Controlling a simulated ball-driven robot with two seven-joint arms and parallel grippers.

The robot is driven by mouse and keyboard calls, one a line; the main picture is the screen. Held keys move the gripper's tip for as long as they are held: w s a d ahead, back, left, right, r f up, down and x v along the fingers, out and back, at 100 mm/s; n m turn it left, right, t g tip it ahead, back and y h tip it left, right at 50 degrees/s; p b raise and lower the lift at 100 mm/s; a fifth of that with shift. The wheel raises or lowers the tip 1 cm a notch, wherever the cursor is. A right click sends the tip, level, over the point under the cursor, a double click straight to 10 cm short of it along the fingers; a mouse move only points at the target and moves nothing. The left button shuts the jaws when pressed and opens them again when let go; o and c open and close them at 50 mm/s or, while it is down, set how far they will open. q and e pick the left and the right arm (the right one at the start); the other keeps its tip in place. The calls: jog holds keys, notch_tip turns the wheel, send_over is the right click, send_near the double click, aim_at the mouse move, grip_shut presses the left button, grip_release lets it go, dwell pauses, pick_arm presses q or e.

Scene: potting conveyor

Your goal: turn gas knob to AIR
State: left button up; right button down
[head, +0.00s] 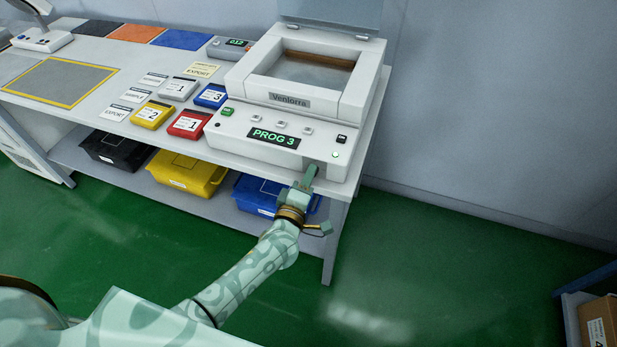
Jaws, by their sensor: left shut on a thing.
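A white machine marked Venlorra (232,140) stands at the right end of the bench. Its green display reads PROG 3, and a small green light glows at the right of its front panel. My left gripper (311,172) reaches the lower right of the machine's front and is shut there on what appears to be the gas knob. The knob is hidden by the fingers, so its setting and any AIR mark cannot be read. My right gripper is not in view.
Grey, blue, yellow and red numbered boxes (187,124) and label cards lie left of the machine on the bench (50,109). Black, yellow and blue bins (187,172) sit on the shelf below. Green floor is open at the right, with a cardboard box (600,322) in the corner.

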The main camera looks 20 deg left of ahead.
pick_arm(q)
jog(key=shift+n, duration=1.2)
jog(key=o, duration=1)
jog(key=shift+a, duration=0.1)
jog(key=s+p, duration=0.1)
jog(key=s, duration=1.5)
jog(key=shift+s+a+p, duration=0.2)
jog(key=shift+a+p, duration=0.05)
jog(key=shift+p, duration=0.05)
